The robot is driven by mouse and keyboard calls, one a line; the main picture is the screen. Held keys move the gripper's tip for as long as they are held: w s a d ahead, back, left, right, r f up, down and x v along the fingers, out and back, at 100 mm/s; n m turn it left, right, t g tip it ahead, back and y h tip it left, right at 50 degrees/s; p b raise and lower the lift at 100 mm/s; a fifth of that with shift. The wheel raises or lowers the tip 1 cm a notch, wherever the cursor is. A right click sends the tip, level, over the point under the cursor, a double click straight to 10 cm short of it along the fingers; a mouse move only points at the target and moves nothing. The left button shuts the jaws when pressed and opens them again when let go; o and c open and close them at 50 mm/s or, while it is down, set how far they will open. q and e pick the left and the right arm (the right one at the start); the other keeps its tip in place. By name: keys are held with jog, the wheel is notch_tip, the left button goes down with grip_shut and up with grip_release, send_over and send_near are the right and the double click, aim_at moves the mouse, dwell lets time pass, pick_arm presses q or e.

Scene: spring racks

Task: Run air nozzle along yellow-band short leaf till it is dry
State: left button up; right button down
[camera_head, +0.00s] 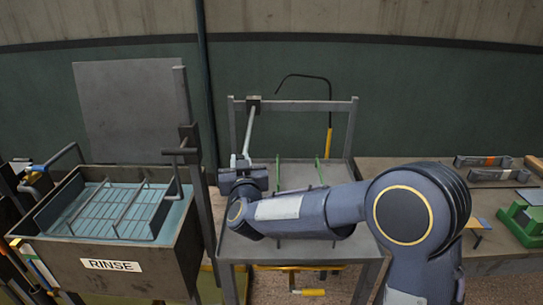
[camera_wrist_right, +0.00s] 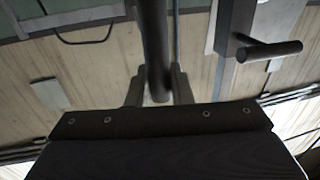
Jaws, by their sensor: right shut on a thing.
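My right gripper (camera_head: 243,172) is at the left side of a metal stand, its arm reaching across from the right. In the right wrist view its two fingers (camera_wrist_right: 158,92) are closed around a dark round rod. In the head view a pale slim rod (camera_head: 249,132) rises from the gripper to a dark block on the stand's top bar; it may be the air nozzle, but its tip is hidden. I cannot make out a yellow-band short leaf; my arm covers part of the stand's tray (camera_head: 290,178). My left gripper is not in view.
A rinse tank (camera_head: 110,266) with a wire basket (camera_head: 115,207) stands at left, its post close to my gripper. Green uprights (camera_head: 318,170) stand on the tray. A yellow-handled hooked rod (camera_head: 329,142) hangs behind. Grey leaves (camera_head: 495,174) and a green fixture (camera_head: 520,222) are at right.

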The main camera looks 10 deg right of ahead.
jog(key=a, duration=0.3)
jog(key=shift+w+a+p, duration=0.3)
jog(key=shift+w, duration=0.1)
jog(key=c, duration=1.7)
grip_release()
jog(key=o, duration=0.4)
jog(key=shift+w+a, duration=0.1)
jog(key=shift+a, duration=0.1)
jog(key=shift+c, duration=0.2)
jog(key=shift+d, duration=0.1)
jog(key=s+b, duration=0.1)
jog(key=s, duration=0.7)
jog(key=shift+b, duration=0.4)
